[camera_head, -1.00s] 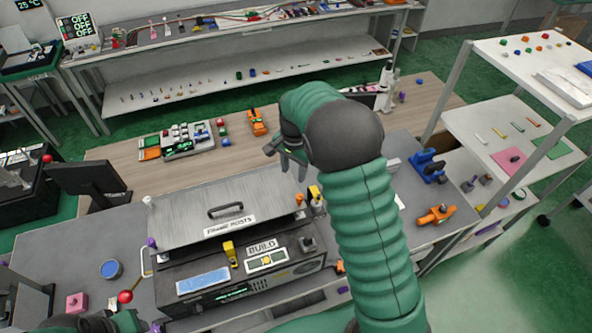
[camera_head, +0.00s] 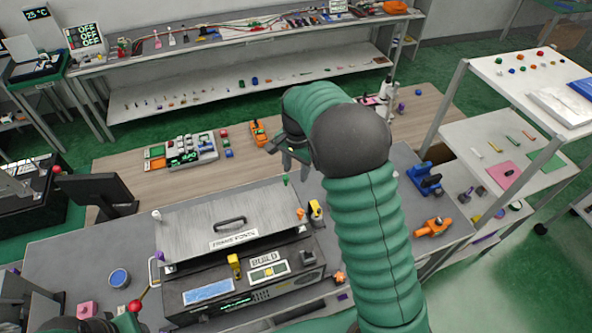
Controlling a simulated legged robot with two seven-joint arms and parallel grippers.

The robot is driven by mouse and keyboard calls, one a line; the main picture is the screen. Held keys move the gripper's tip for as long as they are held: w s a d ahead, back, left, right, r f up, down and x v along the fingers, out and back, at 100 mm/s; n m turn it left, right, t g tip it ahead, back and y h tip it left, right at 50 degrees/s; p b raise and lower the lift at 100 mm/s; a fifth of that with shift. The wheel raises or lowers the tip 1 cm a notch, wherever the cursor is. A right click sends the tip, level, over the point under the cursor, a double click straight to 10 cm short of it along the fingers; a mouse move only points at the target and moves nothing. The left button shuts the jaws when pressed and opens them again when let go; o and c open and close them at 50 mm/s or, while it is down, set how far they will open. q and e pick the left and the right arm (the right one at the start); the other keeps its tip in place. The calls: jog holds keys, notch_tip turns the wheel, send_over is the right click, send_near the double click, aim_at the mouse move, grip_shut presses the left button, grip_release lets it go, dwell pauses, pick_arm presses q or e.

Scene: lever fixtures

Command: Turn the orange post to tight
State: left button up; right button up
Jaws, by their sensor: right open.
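The orange post (camera_head: 300,214) is a small upright knob at the right corner of a grey metal plate (camera_head: 200,218) labelled "FRAME POSTS". A green post (camera_head: 285,180), a white post (camera_head: 156,215) and a purple post (camera_head: 160,256) mark other corners. My right gripper (camera_head: 288,163) is open and empty, pointing down above the far right corner, near the green post in the picture and beyond the orange post. It does not touch the orange post. Part of my left arm shows at the bottom left edge; its jaws cannot be made out.
A yellow-and-black lever (camera_head: 315,211) stands just right of the orange post. A handle (camera_head: 230,222) rises from the plate. In front is a dark control box (camera_head: 240,289) marked "BUILD". A red ball lever (camera_head: 134,306) is at lower left. Blue (camera_head: 425,178) and orange (camera_head: 433,228) fixtures sit right.

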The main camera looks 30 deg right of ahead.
pick_arm(q)
jog(key=f+b, duration=0.2)
jog(key=d+f+b, duration=0.1)
jog(key=f+b, duration=0.1)
jog(key=shift+d+f, duration=0.1)
jog(key=shift+d, duration=0.05)
pick_arm(e)
notch_tip(320, 180, up, 18)
jog(key=d, duration=0.1)
jog(key=shift+s+d+r, duration=0.15)
jog(key=shift+s+d, duration=0.25)
pick_arm(q)
jog(key=shift+a, duration=0.2)
pick_arm(e)
jog(key=shift+a, duration=0.2)
pick_arm(q)
jog(key=shift+s+f+b, duration=0.1)
jog(key=shift+b, duration=0.2)
pick_arm(e)
jog(key=shift+a, duration=0.1)
